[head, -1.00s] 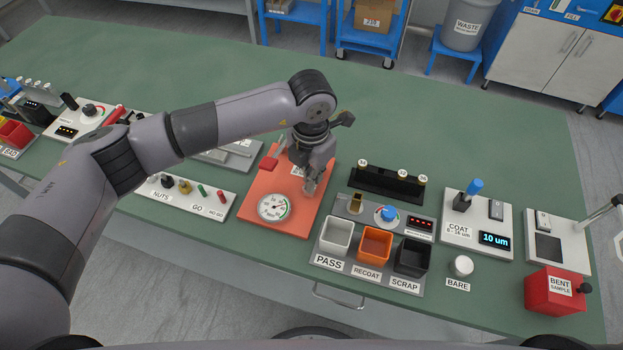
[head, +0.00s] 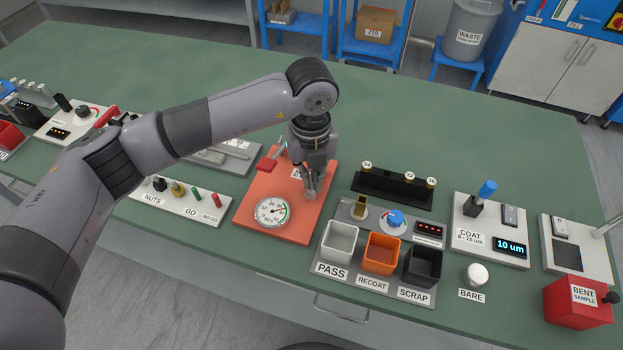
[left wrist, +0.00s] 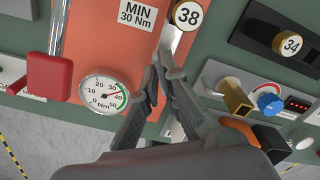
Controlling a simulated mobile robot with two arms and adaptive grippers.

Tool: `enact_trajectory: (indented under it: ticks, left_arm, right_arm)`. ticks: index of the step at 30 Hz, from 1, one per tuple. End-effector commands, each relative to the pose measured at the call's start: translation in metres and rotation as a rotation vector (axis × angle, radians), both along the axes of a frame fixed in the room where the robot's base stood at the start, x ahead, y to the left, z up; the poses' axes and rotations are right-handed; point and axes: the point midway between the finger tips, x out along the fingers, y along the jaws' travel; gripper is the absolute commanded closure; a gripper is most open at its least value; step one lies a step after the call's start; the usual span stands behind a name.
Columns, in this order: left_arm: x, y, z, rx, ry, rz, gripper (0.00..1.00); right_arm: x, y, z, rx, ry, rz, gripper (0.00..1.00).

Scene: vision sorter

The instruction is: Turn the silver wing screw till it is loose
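My left gripper (head: 311,192) points down over the orange plate (head: 252,225), by the silver holder on its right side. In the left wrist view its fingertips (left wrist: 157,72) are close together, beside the silver holder (left wrist: 182,48) and below the gold cap marked 38 (left wrist: 188,15). The silver wing screw is mostly hidden at the fingertips; the fingers appear shut on it. The round dial (left wrist: 103,93) on the plate has its needle in the upper right of the scale. My right gripper is out of view.
A red-ended lever (head: 267,165) stands on the plate's left. To the right are a black rack (head: 393,192), a sorting panel with white, orange and black bins (head: 381,253), and a coating gauge (head: 490,235). The green table behind is clear.

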Motion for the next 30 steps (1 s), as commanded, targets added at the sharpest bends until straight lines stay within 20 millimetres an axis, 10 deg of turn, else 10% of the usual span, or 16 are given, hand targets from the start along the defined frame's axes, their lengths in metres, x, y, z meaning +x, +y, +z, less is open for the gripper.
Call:
enact_trajectory:
  ticks: [30]
  left_arm:
    - [-0.0012, 0.0012, -0.0015, 0.002, 0.003, 0.383, 1.0]
  right_arm:
    - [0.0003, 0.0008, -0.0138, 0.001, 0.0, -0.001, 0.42]
